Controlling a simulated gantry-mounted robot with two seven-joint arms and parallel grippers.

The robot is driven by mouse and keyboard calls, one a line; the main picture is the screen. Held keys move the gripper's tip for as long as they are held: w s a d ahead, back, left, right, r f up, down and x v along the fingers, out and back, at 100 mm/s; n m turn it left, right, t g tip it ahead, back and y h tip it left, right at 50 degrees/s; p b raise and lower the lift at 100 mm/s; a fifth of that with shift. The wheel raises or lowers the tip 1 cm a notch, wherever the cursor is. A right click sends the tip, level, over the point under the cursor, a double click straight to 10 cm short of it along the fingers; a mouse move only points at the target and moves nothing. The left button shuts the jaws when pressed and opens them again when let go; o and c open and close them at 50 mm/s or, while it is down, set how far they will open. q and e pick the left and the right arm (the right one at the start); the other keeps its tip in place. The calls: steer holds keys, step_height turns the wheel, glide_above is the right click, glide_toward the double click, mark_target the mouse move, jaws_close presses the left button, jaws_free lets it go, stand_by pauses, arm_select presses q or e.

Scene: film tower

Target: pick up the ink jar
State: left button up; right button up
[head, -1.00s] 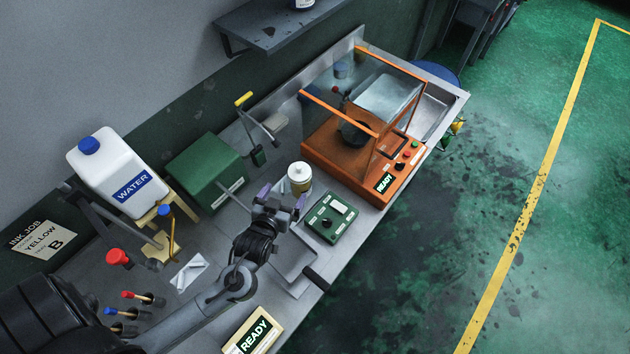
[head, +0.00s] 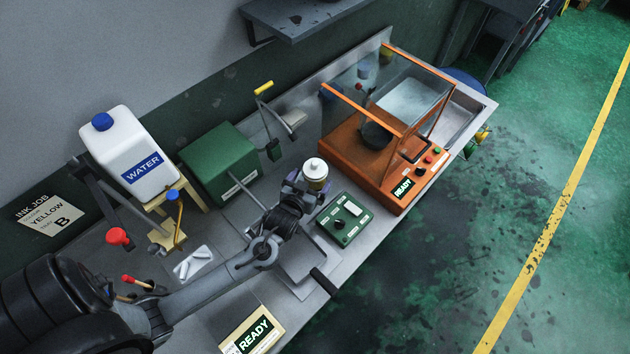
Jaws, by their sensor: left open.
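The ink jar (head: 316,170), a small jar with a white lid and a yellowish body, stands upright on the metal bench between the green box and the orange machine. My left gripper (head: 310,186) is open at the jar, with its purple-tipped fingers low at the jar's near side, one towards each side of it. The fingers and wrist hide the jar's lower part, and I cannot tell whether they touch it. My right gripper is not in view.
A green control box (head: 344,219) sits close to the right of the gripper. The orange machine (head: 372,165) with clear panels stands beyond it. A green box (head: 219,163) and a water canister (head: 130,153) stand to the left. A shelf (head: 305,14) overhangs the back.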

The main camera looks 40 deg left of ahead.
arm_select(q)
steer(key=x, duration=0.4)
steer(key=shift+r, duration=0.1)
steer(key=c, duration=1.4)
steer(key=shift+r, duration=0.15)
